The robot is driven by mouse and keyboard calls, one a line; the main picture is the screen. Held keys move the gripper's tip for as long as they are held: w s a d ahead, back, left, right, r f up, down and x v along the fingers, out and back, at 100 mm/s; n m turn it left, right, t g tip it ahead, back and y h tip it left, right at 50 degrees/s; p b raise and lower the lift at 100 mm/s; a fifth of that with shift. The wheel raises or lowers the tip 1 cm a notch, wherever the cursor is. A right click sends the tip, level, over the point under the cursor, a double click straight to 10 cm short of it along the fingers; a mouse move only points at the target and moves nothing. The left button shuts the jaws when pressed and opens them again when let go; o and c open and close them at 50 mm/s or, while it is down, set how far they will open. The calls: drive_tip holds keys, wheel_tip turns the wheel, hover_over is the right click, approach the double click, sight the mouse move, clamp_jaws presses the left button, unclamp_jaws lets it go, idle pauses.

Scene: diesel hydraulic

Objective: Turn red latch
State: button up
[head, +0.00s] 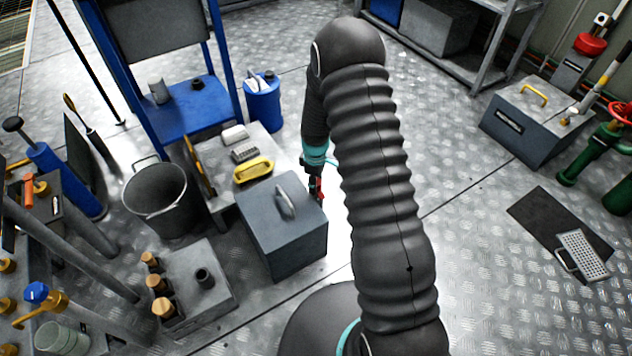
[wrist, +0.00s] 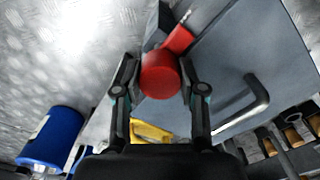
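The red latch (wrist: 160,75) is on the side of a grey-blue metal box (head: 285,245). In the wrist view it shows a round red knob and a short red arm running up and right along the box. My gripper (wrist: 160,80) faces the knob, with one finger on either side. The fingers are spread wide; whether either touches the knob is hard to tell. In the head view a little of the red latch (head: 317,187) shows at the box's right edge, below my teal-banded wrist. My arm hides much of this area.
The box lid has a metal handle (head: 285,202). A low bench with a yellow-handled item (head: 253,170) stands behind it, with a blue canister (head: 263,103) beyond. A bucket (head: 160,197) stands at left.

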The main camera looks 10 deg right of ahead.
drive_tip(key=shift+c, duration=1.1)
drive_tip(key=shift+m, duration=0.3)
drive_tip(key=m+b, duration=0.2)
drive_tip(key=m, duration=0.1)
drive_tip(key=shift+f, duration=0.15)
drive_tip(key=m+b, duration=0.2)
drive_tip(key=m, duration=0.3)
drive_tip(key=m+b, duration=0.1)
drive_tip(key=m, duration=0.3)
drive_tip(key=shift+m+b, duration=0.7)
drive_tip(key=shift+m, duration=2)
